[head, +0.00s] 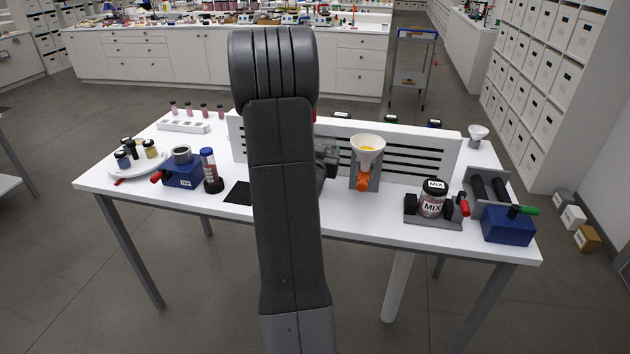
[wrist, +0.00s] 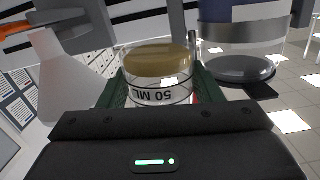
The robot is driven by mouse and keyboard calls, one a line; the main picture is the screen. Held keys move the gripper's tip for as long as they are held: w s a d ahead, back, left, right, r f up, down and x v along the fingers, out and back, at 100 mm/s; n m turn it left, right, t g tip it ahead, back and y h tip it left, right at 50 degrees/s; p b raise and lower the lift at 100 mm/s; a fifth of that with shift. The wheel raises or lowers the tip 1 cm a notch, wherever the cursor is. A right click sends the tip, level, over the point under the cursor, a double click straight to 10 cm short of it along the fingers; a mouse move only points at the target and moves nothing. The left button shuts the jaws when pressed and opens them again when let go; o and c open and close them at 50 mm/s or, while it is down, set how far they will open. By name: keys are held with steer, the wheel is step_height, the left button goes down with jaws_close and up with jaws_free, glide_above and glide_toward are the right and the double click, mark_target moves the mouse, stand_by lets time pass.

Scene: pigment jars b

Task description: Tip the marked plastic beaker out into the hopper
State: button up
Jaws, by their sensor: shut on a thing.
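The marked plastic beaker (wrist: 160,98) is clear, with "50 ML" printed on it and tan material inside. My gripper (wrist: 160,83) is shut around it, with green fingers on both sides. The wrist picture is upside down, so the beaker looks about upright, with the tan material at its base. The head view does not show the beaker, and my arm covers part of that area. The hopper (head: 368,160) is a white funnel above an orange valve, with some yellow in its mouth. In the wrist view the hopper (wrist: 65,85) is inverted at the left, apart from the beaker.
A MIX jar (head: 432,201) stands in a holder right of the hopper. A blue-based device with rollers (head: 505,222) is at the right end. A slotted panel (head: 430,145) runs behind. At left are a blue device (head: 184,176), a tube (head: 208,165) and a round plate (head: 122,168).

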mark_target(333, 132)
steer(key=r, duration=0.4)
steer(key=shift+w+d+r, duration=0.25)
steer(key=shift+w+d, duration=0.05)
steer(key=shift+w, duration=0.05)
steer(key=shift+f+b, duration=0.2)
steer(key=shift+b, duration=0.35)
